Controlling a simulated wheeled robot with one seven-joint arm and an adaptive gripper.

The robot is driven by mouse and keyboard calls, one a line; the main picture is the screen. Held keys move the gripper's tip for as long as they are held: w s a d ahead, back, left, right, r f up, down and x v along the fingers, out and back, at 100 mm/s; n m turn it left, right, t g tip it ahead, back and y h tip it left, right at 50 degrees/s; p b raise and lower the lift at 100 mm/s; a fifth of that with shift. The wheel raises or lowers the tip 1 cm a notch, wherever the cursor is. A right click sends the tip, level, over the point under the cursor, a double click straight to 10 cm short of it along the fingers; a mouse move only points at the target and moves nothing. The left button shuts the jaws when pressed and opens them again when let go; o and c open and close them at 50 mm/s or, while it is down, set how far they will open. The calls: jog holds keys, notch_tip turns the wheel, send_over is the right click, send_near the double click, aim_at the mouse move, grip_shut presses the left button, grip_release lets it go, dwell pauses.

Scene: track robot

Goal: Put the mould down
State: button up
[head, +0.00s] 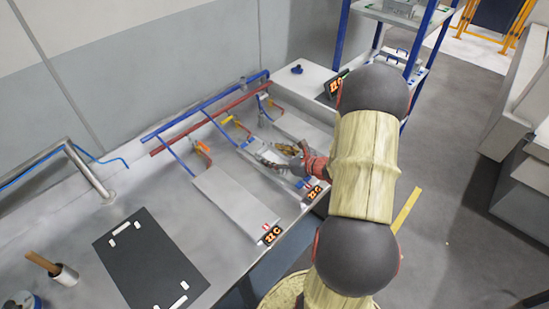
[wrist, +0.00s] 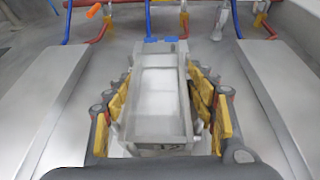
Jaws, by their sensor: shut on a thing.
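The mould (wrist: 160,92) is a pale grey metal, open-topped rectangular block with raised side walls. In the wrist view my gripper (wrist: 162,100) has its yellow-padded fingers along both long sides of it, shut on it. Blue fittings (wrist: 172,39) show at the mould's far end. In the head view my gripper (head: 290,153) is over the middle station, between two flat grey plates, and my arm covers part of that area. I cannot tell whether the mould touches the surface below.
Grey plates flank the mould on the left (wrist: 50,100) and right (wrist: 275,95). Blue and red pipes (head: 210,110) run along the back of the bench. A small display (head: 272,235) stands at the front edge. A black mat (head: 150,262) lies to the left.

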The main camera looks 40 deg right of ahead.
jog(key=o, duration=1.8)
jog(key=shift+f, duration=0.15)
jog(key=shift+o, duration=0.4)
